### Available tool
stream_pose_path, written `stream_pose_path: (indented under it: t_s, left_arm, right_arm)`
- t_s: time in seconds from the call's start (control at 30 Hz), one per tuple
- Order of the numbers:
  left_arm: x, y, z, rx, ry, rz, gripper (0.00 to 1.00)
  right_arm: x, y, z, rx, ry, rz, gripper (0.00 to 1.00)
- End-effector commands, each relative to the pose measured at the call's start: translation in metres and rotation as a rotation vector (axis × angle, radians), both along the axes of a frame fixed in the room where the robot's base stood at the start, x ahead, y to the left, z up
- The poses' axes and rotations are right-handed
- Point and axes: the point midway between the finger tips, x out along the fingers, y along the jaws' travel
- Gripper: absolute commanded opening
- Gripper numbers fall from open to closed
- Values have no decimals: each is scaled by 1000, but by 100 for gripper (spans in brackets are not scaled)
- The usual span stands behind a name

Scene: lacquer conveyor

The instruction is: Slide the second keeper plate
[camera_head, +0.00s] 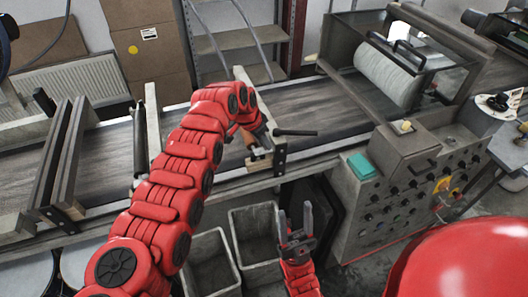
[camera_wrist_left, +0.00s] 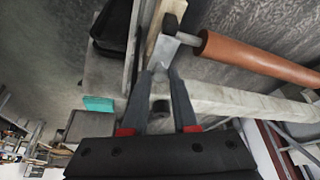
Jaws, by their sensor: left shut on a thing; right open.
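My left gripper (camera_wrist_left: 160,76) is shut on a small grey metal plate (camera_wrist_left: 165,52), seen in the left wrist view; I take it as the keeper plate. The plate lies close to the end of an orange-brown roller (camera_wrist_left: 250,58) and its dark end block. In the head view my red left arm reaches over the conveyor (camera_head: 330,98) to a wooden crossbar, and its wrist hides most of the gripper and plate. My right gripper (camera_head: 297,232) is open and empty, low in front of the conveyor, with its fingers pointing up.
A dark bracket with a black handle (camera_head: 296,132) stands right of the left gripper. More crossbars (camera_head: 66,160) span the belt at left. Two grey bins (camera_head: 256,235) stand below. A control box (camera_head: 410,185) with a teal block (camera_head: 361,166) is at right.

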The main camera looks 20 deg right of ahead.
Motion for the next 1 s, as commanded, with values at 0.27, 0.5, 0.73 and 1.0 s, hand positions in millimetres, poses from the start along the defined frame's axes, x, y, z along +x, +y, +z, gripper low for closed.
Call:
stream_pose_path:
  t_s: [0.27, 0.5, 0.73, 1.0]
  left_arm:
    - [4, 3, 1, 1, -6, 7, 0]
    - [3, 3, 1, 0, -6, 5, 57]
    - [3, 2, 1, 1, -5, 4, 57]
    - [2, 2, 3, 1, -4, 4, 57]
  right_arm:
    - [0, 0, -2, 0, 0, 0, 52]
    - [0, 0, -2, 0, 0, 0, 52]
    - [0, 0, -1, 0, 0, 0, 52]
    - [0, 0, 2, 0, -1, 0, 52]
